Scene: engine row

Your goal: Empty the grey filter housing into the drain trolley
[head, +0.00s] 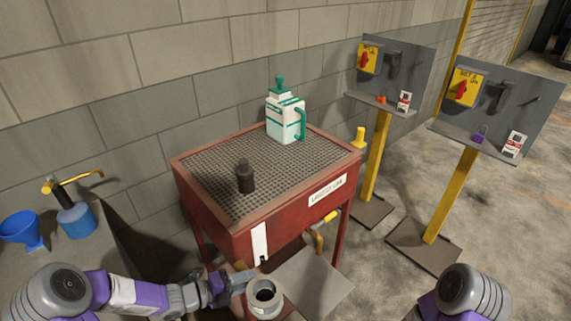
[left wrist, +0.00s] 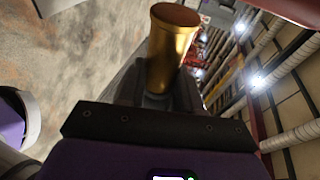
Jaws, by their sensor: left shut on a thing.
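The grey filter housing (head: 264,297), an open round cup with a dark inside, shows at the bottom of the head view, in front of the trolley. My left gripper (head: 238,284) is just left of it; whether they touch is unclear. In the left wrist view my left gripper (left wrist: 160,92) is shut on a brass-coloured cylinder (left wrist: 172,45). I cannot tell whether this cylinder belongs to the housing. The red drain trolley (head: 231,236) has a mesh top and a white label. My right gripper is out of view.
A dark bottle (head: 245,177) and a white-and-green jug (head: 285,118) stand on the mesh. A blue funnel (head: 22,229) and a blue can (head: 76,221) stand on the left bench. Two grey panels on yellow posts stand at right. Open floor lies at far right.

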